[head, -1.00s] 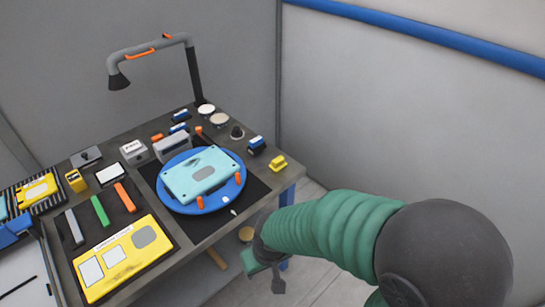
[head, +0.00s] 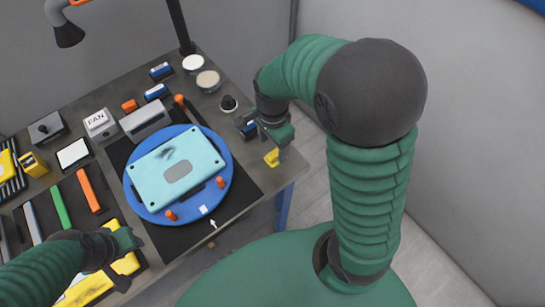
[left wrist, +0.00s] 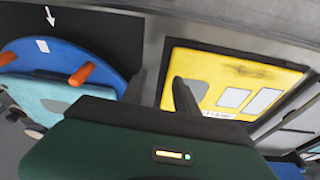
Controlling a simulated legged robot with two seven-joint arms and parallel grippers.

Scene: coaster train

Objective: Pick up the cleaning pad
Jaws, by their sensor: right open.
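No object is clearly marked as the cleaning pad. A small blue block with a pale band (head: 249,131) lies at the table's right side, partly hidden by my right gripper (head: 268,137). A small yellow block (head: 272,157) lies just in front of it, near the right edge. My right gripper is open above and beside these two blocks; I cannot tell whether it touches either. My left gripper (head: 128,262) is over the yellow panel (head: 75,293) at the front left. In the left wrist view its two dark fingers (left wrist: 160,88) stand apart with nothing between them.
A teal plate (head: 150,185) with a dark smudge lies on a blue round turntable (head: 222,190) with orange pegs. Orange and green bars (head: 60,207), a grey block (head: 144,117), round tins (head: 208,80) and a black knob (head: 228,103) stand around. A lamp (head: 68,36) overhangs the back left.

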